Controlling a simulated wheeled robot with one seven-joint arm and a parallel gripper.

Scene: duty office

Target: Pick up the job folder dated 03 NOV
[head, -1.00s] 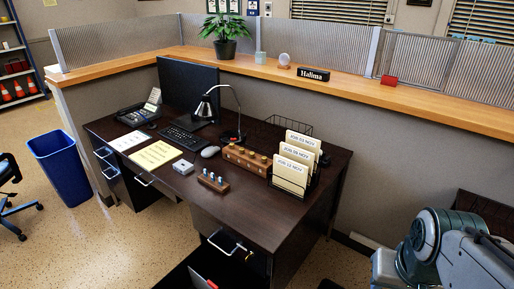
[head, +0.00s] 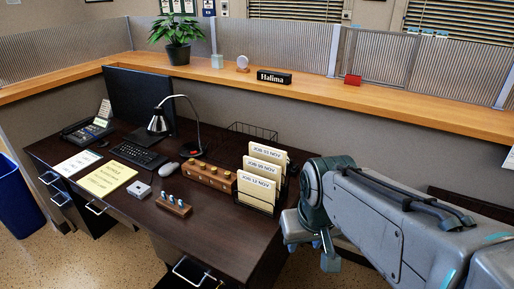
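Three cream job folders stand upright one behind another in a black wire rack (head: 262,207) at the right end of the dark desk. The front folder (head: 257,190) seems to read JOB 12 NOV. The labels on the middle folder (head: 266,155) and the back folder (head: 267,148) are too small to read surely, so I cannot tell which is 03 NOV. My gripper (head: 329,261) seems to show partly below my arm's grey joint, right of the rack and apart from the folders. Its fingers are not clear, and I see nothing held.
The desk (head: 222,226) also bears a wooden block with brass knobs (head: 209,175), a small wooden holder (head: 174,206), a lamp (head: 158,122), a keyboard (head: 138,154) and papers (head: 106,178). A partition ledge (head: 300,88) runs behind. An open wire basket (head: 255,131) sits behind the folders.

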